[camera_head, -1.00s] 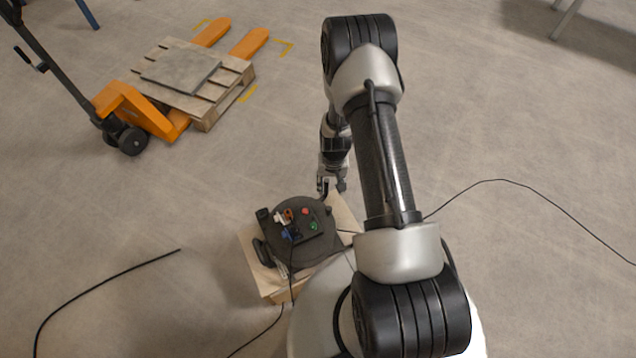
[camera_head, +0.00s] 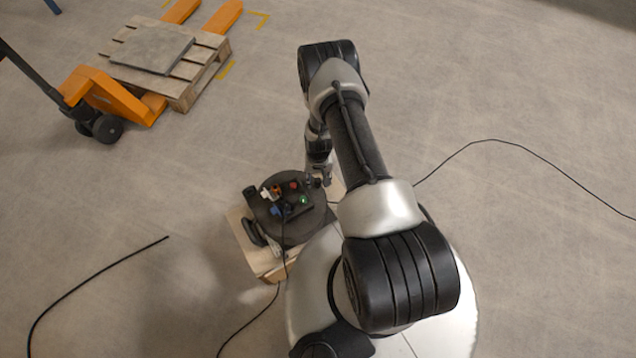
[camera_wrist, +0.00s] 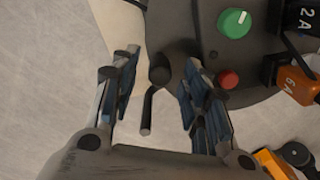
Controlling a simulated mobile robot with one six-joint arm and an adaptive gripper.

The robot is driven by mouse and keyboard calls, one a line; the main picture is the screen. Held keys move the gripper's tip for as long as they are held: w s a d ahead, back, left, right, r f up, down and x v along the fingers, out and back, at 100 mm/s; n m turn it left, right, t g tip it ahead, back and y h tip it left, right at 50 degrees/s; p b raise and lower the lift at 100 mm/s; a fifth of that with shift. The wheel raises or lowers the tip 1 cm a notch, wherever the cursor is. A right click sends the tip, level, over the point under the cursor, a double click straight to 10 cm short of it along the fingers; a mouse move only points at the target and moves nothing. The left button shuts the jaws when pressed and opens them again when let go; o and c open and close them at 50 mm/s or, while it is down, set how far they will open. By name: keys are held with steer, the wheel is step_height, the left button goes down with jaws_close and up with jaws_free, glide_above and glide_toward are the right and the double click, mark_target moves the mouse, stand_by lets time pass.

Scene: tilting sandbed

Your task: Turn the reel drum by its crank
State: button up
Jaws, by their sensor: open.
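The reel drum (camera_head: 300,224) is a dark round drum on a low wooden base beside my body. Its top face also shows in the wrist view (camera_wrist: 185,38), with sockets, a green knob and a red knob. My gripper (camera_wrist: 160,62) is at the drum's far right edge in the head view. It is open, with one finger on each side of a short dark bent crank (camera_wrist: 148,108) at the drum's rim. A gap shows between the crank and each finger. In the head view the crank is too small to make out.
The wooden base (camera_head: 243,248) sits under the drum. A black cable (camera_head: 90,283) lies on the floor at left, another (camera_head: 545,160) at right. An orange pallet jack (camera_head: 118,103) with a wooden pallet (camera_head: 185,93) stands at upper left. Floor between is clear.

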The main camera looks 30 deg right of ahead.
steer(key=shift+f, duration=1.15)
steer(key=shift+c, duration=0.4)
jaws_close()
